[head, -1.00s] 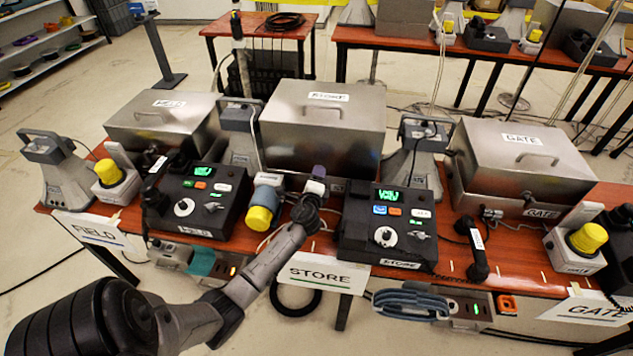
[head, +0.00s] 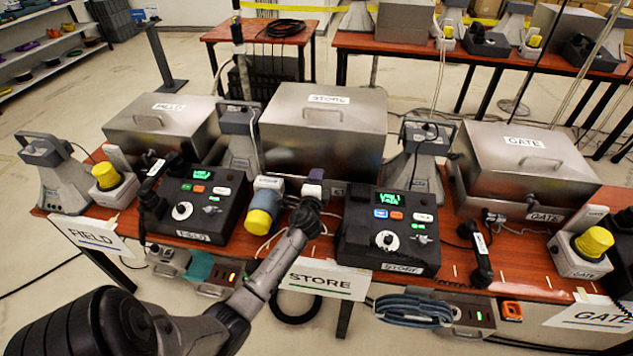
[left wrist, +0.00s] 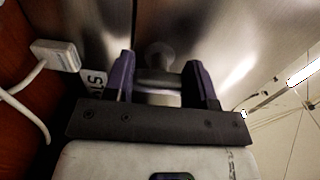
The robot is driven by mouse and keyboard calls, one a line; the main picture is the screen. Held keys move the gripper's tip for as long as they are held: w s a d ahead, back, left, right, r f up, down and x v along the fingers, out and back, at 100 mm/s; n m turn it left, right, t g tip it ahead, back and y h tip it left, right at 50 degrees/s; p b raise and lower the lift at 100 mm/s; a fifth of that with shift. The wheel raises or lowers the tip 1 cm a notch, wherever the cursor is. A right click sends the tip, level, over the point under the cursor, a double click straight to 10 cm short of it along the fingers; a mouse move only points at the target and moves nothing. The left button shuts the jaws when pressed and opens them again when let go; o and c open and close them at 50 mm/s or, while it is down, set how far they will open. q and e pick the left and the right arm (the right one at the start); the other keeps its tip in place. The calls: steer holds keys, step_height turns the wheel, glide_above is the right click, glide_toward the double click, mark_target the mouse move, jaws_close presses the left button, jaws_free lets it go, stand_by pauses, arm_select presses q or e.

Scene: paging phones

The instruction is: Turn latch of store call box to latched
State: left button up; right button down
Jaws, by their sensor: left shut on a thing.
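The store call box (head: 300,145) is a metal box with a lid handle and a STORE label, standing in the middle of the red-brown table. My left gripper (head: 314,182) is at the lower right of its front face. In the left wrist view the purple fingers of my left gripper (left wrist: 160,82) stand on either side of the metal latch (left wrist: 158,88) and are shut on it. A round knob (left wrist: 159,54) shows just beyond the fingers. The latch itself is hidden by my gripper in the head view. My right gripper is in neither view.
A yellow-capped beacon (head: 263,208) stands close left of my left forearm. A black store phone console (head: 390,230) sits to the right. The gate box (head: 525,165) and field box (head: 160,130) flank the store box. A white plug with cable (left wrist: 55,57) is near the fingers.

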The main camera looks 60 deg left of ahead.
arm_select(q)
steer(key=o, duration=0.7)
steer(key=shift+o, duration=1.2)
steer(key=shift+s+d, duration=0.25)
steer(key=shift+d, duration=0.05)
steer(key=p+v, duration=0.2)
steer(key=v, duration=1.1)
